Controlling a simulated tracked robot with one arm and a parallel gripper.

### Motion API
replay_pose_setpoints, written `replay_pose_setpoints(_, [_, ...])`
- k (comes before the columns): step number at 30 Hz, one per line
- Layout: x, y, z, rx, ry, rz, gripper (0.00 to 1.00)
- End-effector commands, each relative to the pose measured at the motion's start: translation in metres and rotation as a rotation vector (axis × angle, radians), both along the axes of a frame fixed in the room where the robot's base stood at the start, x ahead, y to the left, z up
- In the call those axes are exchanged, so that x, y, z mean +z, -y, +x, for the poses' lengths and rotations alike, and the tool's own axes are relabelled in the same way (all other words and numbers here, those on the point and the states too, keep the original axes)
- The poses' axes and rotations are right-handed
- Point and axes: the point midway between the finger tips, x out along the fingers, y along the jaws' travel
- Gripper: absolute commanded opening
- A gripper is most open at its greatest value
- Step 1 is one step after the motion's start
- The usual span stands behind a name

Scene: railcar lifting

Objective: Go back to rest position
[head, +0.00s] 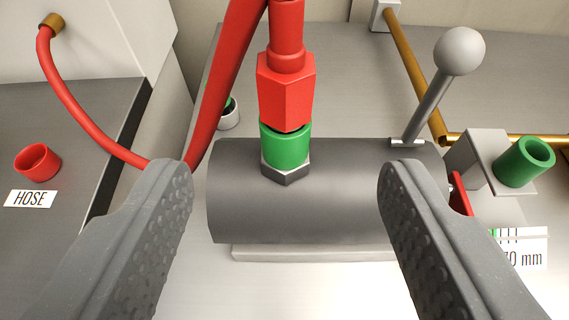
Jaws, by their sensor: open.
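My gripper (285,215) is open, its two grey textured fingers spread wide at the lower left and lower right. Nothing is held between them. Beyond the fingers lies a dark grey cylinder (310,210) on a pale base plate. A red hose fitting (286,90) stands upright on the cylinder's green collar (286,146), above a hex nut.
The red hose (75,110) runs from a brass port (52,24) behind my left finger and up. A lever with a ball knob (460,51) rises at right. A green cup (524,162) sits on a bracket at right. A red holder (38,162) stands by the HOSE label (30,198).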

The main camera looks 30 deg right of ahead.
Motion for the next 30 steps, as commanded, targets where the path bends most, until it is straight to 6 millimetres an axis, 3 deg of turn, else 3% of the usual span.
replay_pose_setpoints(4, [0.012, -0.007, 0.009, 0.02, 0.009, -0.006, 0.56])
replay_pose_setpoints(7, [0.04, -0.027, 0.026, 0.068, 0.025, -0.015, 0.56])
replay_pose_setpoints(12, [0.121, -0.091, 0.056, 0.192, 0.059, -0.031, 0.56])
replay_pose_setpoints(16, [0.186, -0.146, 0.061, 0.285, 0.085, -0.04, 0.56])
replay_pose_setpoints(20, [0.249, -0.204, 0.048, 0.373, 0.112, -0.045, 0.56])
replay_pose_setpoints(24, [0.308, -0.259, 0.018, 0.458, 0.137, -0.05, 0.56])
replay_pose_setpoints(30, [0.36, -0.307, -0.027, 0.535, 0.158, -0.048, 0.56])
